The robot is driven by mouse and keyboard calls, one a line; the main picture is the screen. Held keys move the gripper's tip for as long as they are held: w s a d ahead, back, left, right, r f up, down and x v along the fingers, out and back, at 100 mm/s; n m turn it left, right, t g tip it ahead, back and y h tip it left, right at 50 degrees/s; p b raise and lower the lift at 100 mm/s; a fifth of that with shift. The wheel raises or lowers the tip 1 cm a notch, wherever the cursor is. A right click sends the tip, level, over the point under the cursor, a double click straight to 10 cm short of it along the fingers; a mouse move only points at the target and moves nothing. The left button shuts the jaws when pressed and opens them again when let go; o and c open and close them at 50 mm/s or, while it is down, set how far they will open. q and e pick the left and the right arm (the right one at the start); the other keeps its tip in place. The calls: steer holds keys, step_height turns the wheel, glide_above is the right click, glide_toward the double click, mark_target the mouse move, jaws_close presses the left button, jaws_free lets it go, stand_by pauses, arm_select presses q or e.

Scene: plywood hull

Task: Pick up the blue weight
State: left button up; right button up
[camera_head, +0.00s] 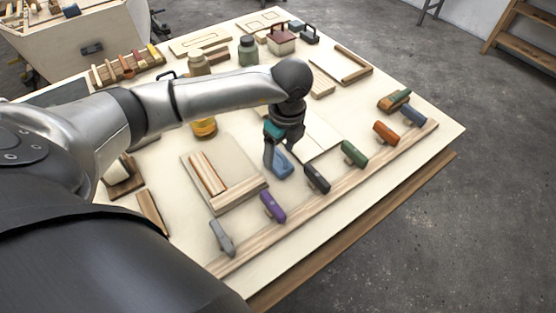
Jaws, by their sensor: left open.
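My left gripper (276,164) comes down over the middle of the table, open, with its fingers pointing down. A light blue piece (284,167) lies right at its fingertips, partly hidden by them; I cannot tell whether they touch it. A darker blue piece (413,115) sits at the far right end of a row of coloured pieces along the wooden strip, well away from the gripper. Which of the two is the blue weight is not clear from the picture. My right gripper is not in view.
The row also holds grey (221,238), purple (272,206), black (316,178), green (354,153) and orange (385,132) pieces. A wooden tray (238,193) lies left of the gripper. Jars (248,50) and boxes (281,40) stand behind my arm.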

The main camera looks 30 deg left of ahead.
mark_target(278, 158)
arm_select(q)
step_height(278, 158, down, 2)
steer(key=shift+a+f, duration=0.1)
steer(key=shift+f, duration=0.1)
jaws_close()
stand_by(0.5)
steer(key=shift+w+r, duration=0.1)
